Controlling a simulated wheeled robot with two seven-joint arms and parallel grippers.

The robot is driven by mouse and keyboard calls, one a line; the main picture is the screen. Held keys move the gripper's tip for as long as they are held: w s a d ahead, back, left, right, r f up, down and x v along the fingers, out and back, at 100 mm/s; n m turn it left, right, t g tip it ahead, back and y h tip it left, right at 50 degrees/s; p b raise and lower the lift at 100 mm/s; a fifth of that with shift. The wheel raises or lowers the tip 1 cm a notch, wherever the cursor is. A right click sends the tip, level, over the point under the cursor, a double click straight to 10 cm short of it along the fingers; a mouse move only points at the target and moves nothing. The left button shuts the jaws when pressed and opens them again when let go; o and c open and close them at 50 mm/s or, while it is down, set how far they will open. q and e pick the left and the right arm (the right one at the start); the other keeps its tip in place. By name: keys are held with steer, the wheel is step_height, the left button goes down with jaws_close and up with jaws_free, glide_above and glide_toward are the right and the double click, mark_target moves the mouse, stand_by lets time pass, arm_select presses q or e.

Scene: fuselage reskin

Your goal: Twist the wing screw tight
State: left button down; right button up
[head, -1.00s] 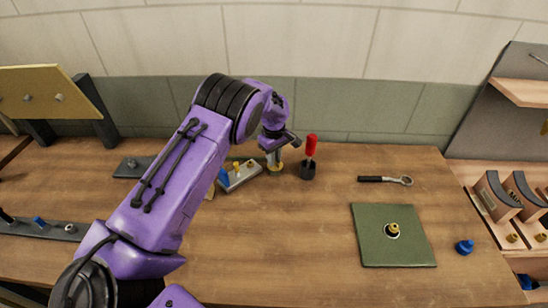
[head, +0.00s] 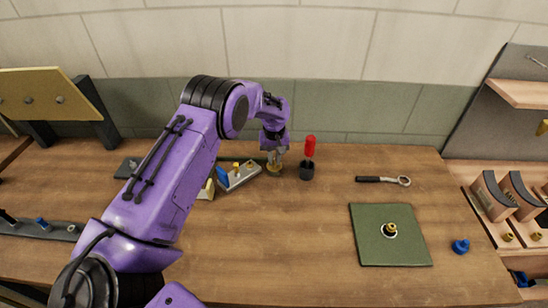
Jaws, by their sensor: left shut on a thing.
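My left gripper (head: 277,151) points down at the back middle of the table. It is shut on the top of a small upright piece with a round brass-coloured base (head: 274,168). The fingers cover most of this piece, and I cannot tell for sure that it is the wing screw. Just left of it is a grey block (head: 241,177) with a blue part (head: 222,175) and brass-coloured pegs. My right gripper is not in view.
A dark cup (head: 306,172) with a red-handled tool (head: 310,146) stands close right of the gripper. A ratchet-like tool (head: 384,180), a green mat (head: 368,248) with a brass fitting (head: 389,230), and a blue knob (head: 461,246) lie at right. The middle front is clear.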

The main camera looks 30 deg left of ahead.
mark_target(274, 161)
arm_select(q)
steer(key=shift+s+f+m, duration=0.1)
steer(key=shift+f+m, duration=0.05)
steer(key=shift+m, duration=0.35)
steer(key=c, duration=1.2)
jaws_free()
step_height(274, 161, up, 10)
steer(key=b, duration=0.2)
steer(key=shift+w+r, duration=0.2)
steer(key=shift+s+f, duration=0.1)
